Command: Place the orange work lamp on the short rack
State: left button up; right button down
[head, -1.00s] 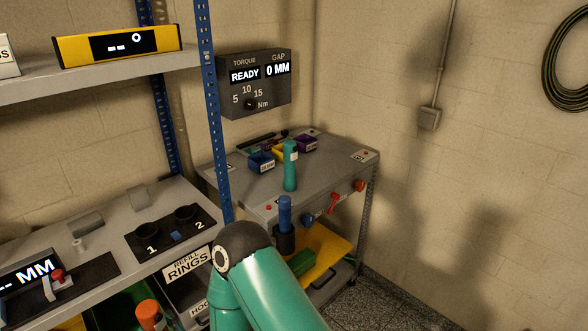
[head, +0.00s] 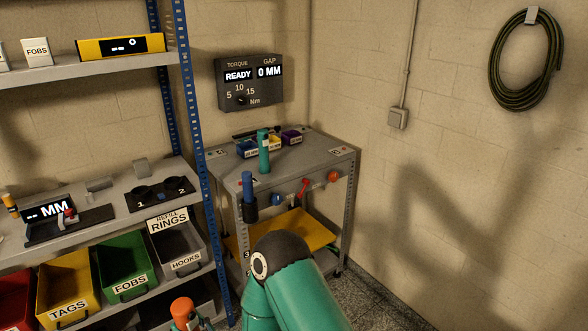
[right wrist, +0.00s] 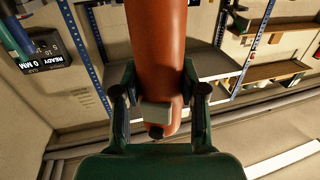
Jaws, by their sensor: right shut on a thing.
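The orange work lamp (right wrist: 157,45) is a long orange cylinder with a pale block and a dark tip near its lower end in the right wrist view. My right gripper (right wrist: 159,95) is shut on it, one finger on each side. An orange end (head: 182,308), apparently of the lamp, shows at the bottom of the head view beside my green right arm, and the fingers there are mostly out of frame. I cannot tell for sure which rack is the short one. My left gripper is not in view.
A blue-post shelf rack (head: 187,120) with labelled bins and devices stands at the left. A grey bench (head: 310,162) with a green cylinder (head: 264,152) and small bins stands in the corner. A hose (head: 526,60) hangs on the right wall. Floor shows at lower right.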

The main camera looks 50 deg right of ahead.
aim_at(301, 157)
jog(key=z, duration=0.15)
jog(key=k, duration=0.35)
jog(key=u, duration=0.7)
jog(key=i, duration=0.15)
jog(key=z, duration=2.25)
jog(key=i, duration=2.1)
jog(key=u, duration=1.15)
